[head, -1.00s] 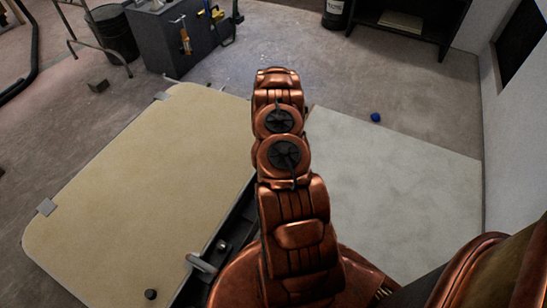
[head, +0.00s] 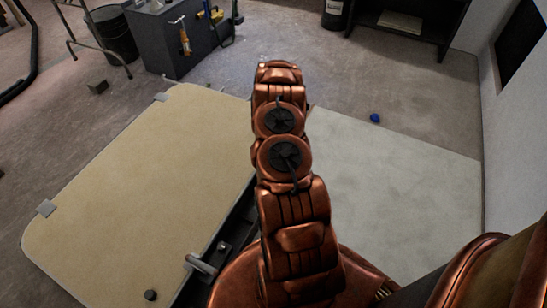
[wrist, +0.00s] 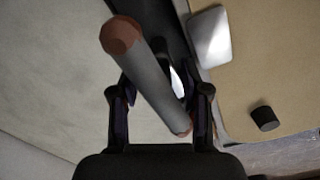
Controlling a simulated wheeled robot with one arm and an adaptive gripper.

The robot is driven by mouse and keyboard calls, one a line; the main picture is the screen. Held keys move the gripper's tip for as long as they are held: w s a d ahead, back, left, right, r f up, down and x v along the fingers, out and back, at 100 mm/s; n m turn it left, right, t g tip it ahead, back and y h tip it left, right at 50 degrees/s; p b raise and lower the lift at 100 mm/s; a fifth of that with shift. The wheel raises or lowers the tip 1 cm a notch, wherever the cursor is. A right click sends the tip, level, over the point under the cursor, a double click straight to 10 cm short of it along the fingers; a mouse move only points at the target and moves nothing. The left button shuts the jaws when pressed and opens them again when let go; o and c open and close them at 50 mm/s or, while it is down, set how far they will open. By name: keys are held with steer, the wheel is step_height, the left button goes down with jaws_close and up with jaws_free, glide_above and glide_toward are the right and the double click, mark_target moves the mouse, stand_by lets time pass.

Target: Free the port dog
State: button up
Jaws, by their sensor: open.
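In the wrist view a grey rod-shaped handle (wrist: 152,78) with reddish-brown ends, seemingly the dog's handle, lies slantwise between my fingers. Its large end points up and left; its lower end is close to the right finger. My gripper (wrist: 161,92) is open around it, and I cannot tell if a finger touches it. The beige hatch panel (head: 140,180) lies left of my arm in the head view and at the right in the wrist view (wrist: 275,70). My gripper is hidden behind the arm in the head view.
A metal tab (wrist: 210,37) and a black knob (wrist: 265,118) are on the panel near the handle. A metal latch (head: 201,265) sits at its near edge. A pale floor slab (head: 400,180) is clear at right. A blue ball (head: 375,118) and a cabinet (head: 180,40) stand farther back.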

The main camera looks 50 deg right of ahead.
steer(key=shift+r, duration=2.65)
steer(key=a+r+n+p, duration=0.3)
steer(key=a+r+p, duration=0.3)
steer(key=r, duration=0.7)
steer(key=a+r+n+y+p, duration=0.1)
steer(key=a+r+n+p, duration=0.2)
steer(key=a+r, duration=0.8)
steer(key=a+r+n+p, duration=0.3)
steer(key=a+r+p, duration=0.2)
steer(key=r, duration=1)
steer(key=s+a+r+n+p, duration=0.3)
steer(key=s+a+r+p, duration=0.2)
steer(key=a+r, duration=0.5)
steer(key=s+a+r+n+p, duration=0.2)
steer(key=s+r+p, duration=0.2)
steer(key=s+r, duration=0.3)
steer(key=s+a+r+n+g+p, duration=0.1)
steer(key=s+a+r+n+p, duration=0.2)
steer(key=s+r, duration=0.4)
steer(key=s+a+r+n+h+p, duration=0.1)
steer(key=s+a+r+n+p, duration=0.1)
steer(key=s+r+p, duration=0.3)
steer(key=s+r, duration=0.3)
steer(key=s, duration=0.1)
steer(key=shift+s+a+g, duration=0.3)
steer(key=shift+a+g, duration=0.1)
